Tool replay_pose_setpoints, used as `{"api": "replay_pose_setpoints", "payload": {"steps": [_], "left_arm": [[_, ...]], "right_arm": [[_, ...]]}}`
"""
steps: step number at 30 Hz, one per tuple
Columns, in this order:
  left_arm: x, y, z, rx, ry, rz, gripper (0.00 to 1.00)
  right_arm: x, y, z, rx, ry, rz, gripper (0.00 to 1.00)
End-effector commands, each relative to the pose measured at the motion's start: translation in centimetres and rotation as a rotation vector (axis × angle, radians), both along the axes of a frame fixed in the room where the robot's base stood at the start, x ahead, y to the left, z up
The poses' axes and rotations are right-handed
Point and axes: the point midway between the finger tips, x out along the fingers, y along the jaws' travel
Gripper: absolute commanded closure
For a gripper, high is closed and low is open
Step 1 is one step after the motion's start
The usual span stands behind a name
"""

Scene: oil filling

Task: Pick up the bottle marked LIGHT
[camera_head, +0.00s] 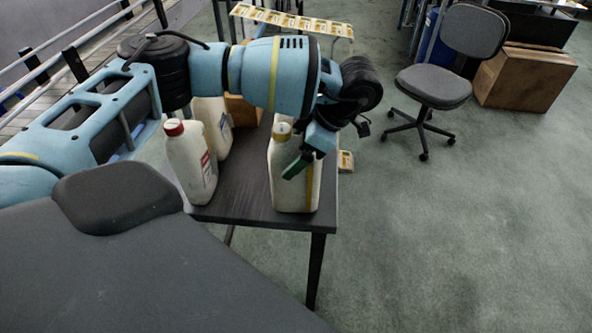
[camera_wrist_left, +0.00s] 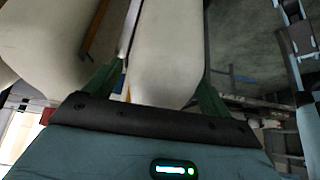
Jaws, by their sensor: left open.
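A cream bottle with a yellow cap (camera_head: 281,190) stands upright near the right front corner of the dark table (camera_head: 240,205). My left gripper (camera_head: 303,165) is at this bottle's upper side, its green fingers open. In the left wrist view a pale bottle body (camera_wrist_left: 165,50) lies between the two spread fingers (camera_wrist_left: 158,88); I cannot tell whether they touch it. A cream bottle with a red cap (camera_head: 190,165) stands to the left on the table. Another pale bottle (camera_head: 213,122) stands behind it, partly hidden by my arm. No marking is readable. My right gripper is not in view.
Another pale bottle body (camera_wrist_left: 45,40) is close at the left in the left wrist view. A brown box (camera_head: 243,110) is partly hidden behind my arm. A grey office chair (camera_head: 435,85) and a large brown box (camera_head: 525,80) stand farther right.

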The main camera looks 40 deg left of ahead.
Motion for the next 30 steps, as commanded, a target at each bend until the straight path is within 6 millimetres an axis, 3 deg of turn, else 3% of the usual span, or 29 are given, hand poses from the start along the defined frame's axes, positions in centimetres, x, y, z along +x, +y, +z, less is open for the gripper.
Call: {"api": "replay_pose_setpoints", "payload": {"steps": [8,26,30], "left_arm": [[-0.05,0.09,-0.1,0.0,-0.002,-0.001,0.19],[-0.05,0.07,-0.1,0.0,-0.002,-0.001,0.97],[-0.05,0.07,-0.1,0.0,-0.002,-0.001,1.0]], "right_arm": [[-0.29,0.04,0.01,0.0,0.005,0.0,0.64],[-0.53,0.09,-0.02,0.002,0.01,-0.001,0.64],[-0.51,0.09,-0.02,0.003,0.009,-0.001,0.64]]}}
